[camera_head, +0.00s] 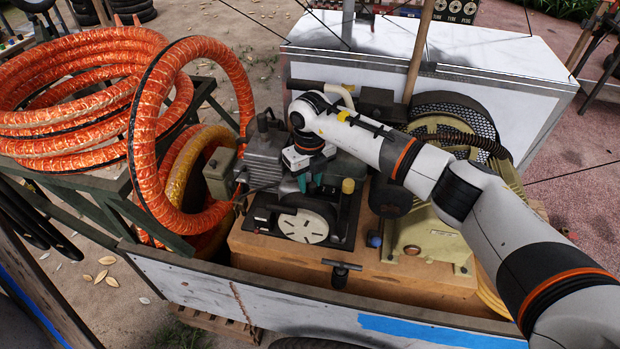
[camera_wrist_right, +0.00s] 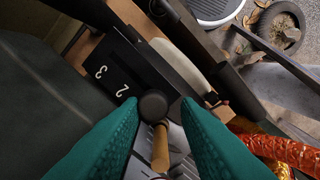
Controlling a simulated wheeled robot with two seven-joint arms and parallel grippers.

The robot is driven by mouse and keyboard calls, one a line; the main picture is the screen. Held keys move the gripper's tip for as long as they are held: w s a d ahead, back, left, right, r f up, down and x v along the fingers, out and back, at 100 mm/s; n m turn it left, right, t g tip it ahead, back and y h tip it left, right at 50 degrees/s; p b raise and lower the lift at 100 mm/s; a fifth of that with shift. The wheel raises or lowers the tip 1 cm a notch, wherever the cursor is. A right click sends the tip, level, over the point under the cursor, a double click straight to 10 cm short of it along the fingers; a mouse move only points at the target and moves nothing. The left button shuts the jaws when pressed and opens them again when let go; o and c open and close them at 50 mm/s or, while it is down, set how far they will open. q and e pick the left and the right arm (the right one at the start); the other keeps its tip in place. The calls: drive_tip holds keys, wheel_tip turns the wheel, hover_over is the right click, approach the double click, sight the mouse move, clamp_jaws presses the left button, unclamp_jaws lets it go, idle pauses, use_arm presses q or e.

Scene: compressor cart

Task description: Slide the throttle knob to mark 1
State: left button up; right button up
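The throttle knob (camera_wrist_right: 153,106) is a dark round knob, seen in the right wrist view above a tan rod. It lies beside a black scale plate (camera_wrist_right: 128,72) with white marks 3 and 2. The knob is to the lower right of the 2; no mark 1 can be read. My right gripper (camera_wrist_right: 158,110) has its teal fingers spread on both sides of the knob, with gaps showing. In the head view my right gripper (camera_head: 304,181) points down at the engine (camera_head: 268,160), and the knob cannot be made out there. My left gripper is not in view.
The engine sits on a wooden base (camera_head: 285,254) in the cart (camera_head: 205,287). A compressor pump with a black belt guard (camera_head: 455,108) stands at right. Coiled orange hoses (camera_head: 75,95) lie at left. A white metal box (camera_head: 500,62) is behind.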

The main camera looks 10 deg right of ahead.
sight(310, 184)
wheel_tip(310, 184, up, 12)
drive_tip(key=b, duration=0.4)
idle(0.4)
